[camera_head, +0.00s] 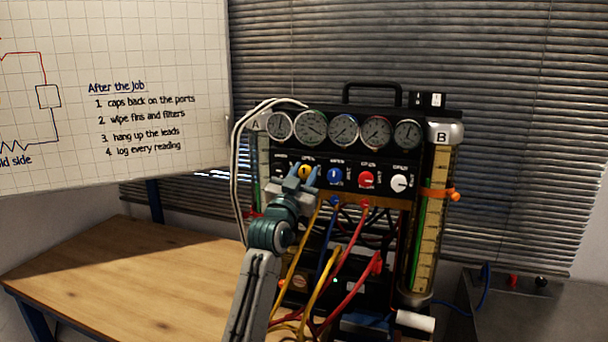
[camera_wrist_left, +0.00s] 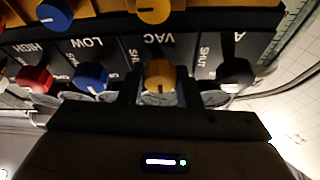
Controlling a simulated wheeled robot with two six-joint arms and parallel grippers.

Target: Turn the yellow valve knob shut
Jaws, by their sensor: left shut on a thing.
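The yellow valve knob (camera_head: 304,170) is on the black panel of the gauge rig, below the row of gauges. My left gripper (camera_head: 302,179) reaches up to it from below and is shut on it. In the left wrist view the yellow knob (camera_wrist_left: 160,74) sits between my two fingers, under the label VAC. Its dark pointer line runs along the picture's vertical. The fingers hide part of the lettering beside it. My right gripper is not in view.
A blue knob (camera_head: 334,176), a red knob (camera_head: 366,180) and a white knob (camera_head: 399,183) sit to the right. A black knob (camera_wrist_left: 235,75) is close beside my fingers. Yellow, blue and red hoses hang below the panel. The wooden table (camera_head: 110,280) is clear at left.

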